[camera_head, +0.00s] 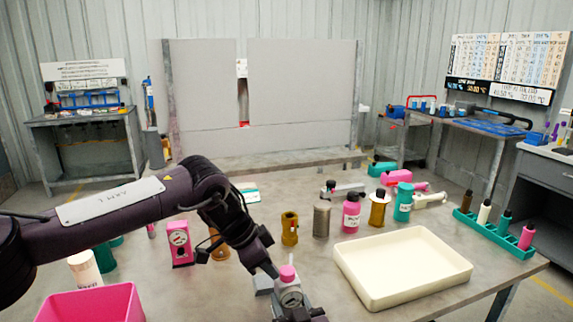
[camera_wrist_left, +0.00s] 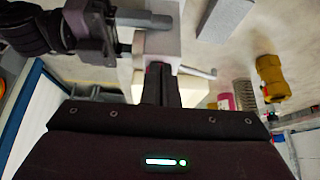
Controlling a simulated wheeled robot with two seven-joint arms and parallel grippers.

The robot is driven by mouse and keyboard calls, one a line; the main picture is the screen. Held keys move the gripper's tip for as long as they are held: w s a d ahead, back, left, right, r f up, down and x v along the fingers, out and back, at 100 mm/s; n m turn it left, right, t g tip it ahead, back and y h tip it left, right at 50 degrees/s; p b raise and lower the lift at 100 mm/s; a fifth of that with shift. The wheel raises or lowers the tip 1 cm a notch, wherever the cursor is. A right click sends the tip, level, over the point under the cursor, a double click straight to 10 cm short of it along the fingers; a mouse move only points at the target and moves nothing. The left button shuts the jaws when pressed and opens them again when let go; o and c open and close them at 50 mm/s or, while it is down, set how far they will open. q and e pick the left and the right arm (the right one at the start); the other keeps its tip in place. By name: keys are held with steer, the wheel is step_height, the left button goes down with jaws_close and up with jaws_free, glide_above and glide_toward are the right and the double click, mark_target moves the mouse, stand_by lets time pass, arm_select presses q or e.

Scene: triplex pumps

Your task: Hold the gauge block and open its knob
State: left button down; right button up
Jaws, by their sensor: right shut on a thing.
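The gauge block (camera_head: 291,298) is a small grey block with a round dial on its front and a pink knob (camera_head: 287,273) on top. It is at the near edge of the table in the head view. Its pale body (camera_wrist_left: 158,44) also shows in the left wrist view. My right gripper (camera_head: 300,313) is shut on the gauge block from the near side. My left gripper (camera_head: 275,272) points down just left of the pink knob. In the left wrist view its dark fingers (camera_wrist_left: 161,84) lie close together at the block, hiding most of the knob; their gap is unclear.
A cream tray (camera_head: 352,285) stands right of the block. Behind it are a yellow fitting (camera_head: 290,228), a grey cylinder (camera_head: 322,220) and a pink bottle (camera_head: 351,214). A pink gauge unit (camera_head: 180,243) and a pink bin (camera_head: 92,304) are left. A green rack (camera_head: 490,232) is far right.

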arm_select(q)
steer(key=shift+s+d, duration=0.1)
steer(key=shift+s, duration=0.05)
arm_select(e)
steer(key=shift+s+a, duration=0.15)
steer(key=shift+a, duration=0.2)
arm_select(q)
steer(key=shift+a+r, duration=0.15)
steer(key=shift+a, duration=0.05)
arm_select(e)
steer(key=shift+d, duration=0.25)
arm_select(q)
steer(key=r, duration=0.5)
steer(key=shift+a+r, duration=0.2)
steer(key=shift+r, duration=0.2)
arm_select(e)
steer(key=o, duration=1.4)
